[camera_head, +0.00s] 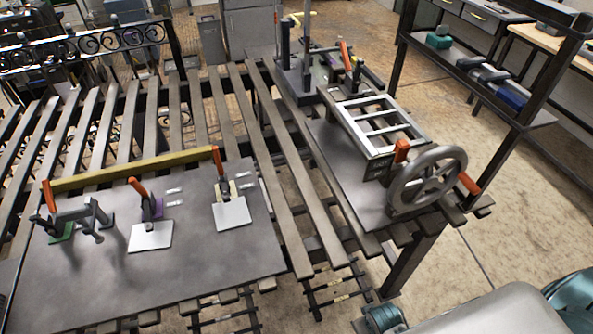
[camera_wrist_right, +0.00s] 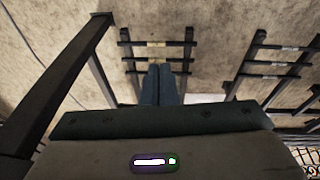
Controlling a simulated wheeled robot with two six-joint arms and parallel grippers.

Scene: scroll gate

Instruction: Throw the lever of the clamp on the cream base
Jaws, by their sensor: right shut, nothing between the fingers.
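Several toggle clamps with orange levers stand on the grey steel plate (camera_head: 110,270) at left in the head view. The right-hand one (camera_head: 223,185) seems to have the pale base, partly hidden by its own body; its orange lever (camera_head: 217,160) stands nearly upright. The middle clamp (camera_head: 151,207) has a purple base and an upright orange lever (camera_head: 138,187). The left clamp (camera_head: 62,229) has a green base. My right gripper (camera_wrist_right: 160,68) shows in the right wrist view, shut and empty over the floor, away from the clamps. My left gripper is not in view.
White pads (camera_head: 150,237) lie in front of the clamps, and a yellow bar (camera_head: 130,169) runs behind them. A grey handwheel (camera_head: 428,180) and a pale ladder-like frame (camera_head: 378,127) stand on the right-hand plate. Bare slats (camera_head: 280,180) separate the two plates. Shelving stands at far right.

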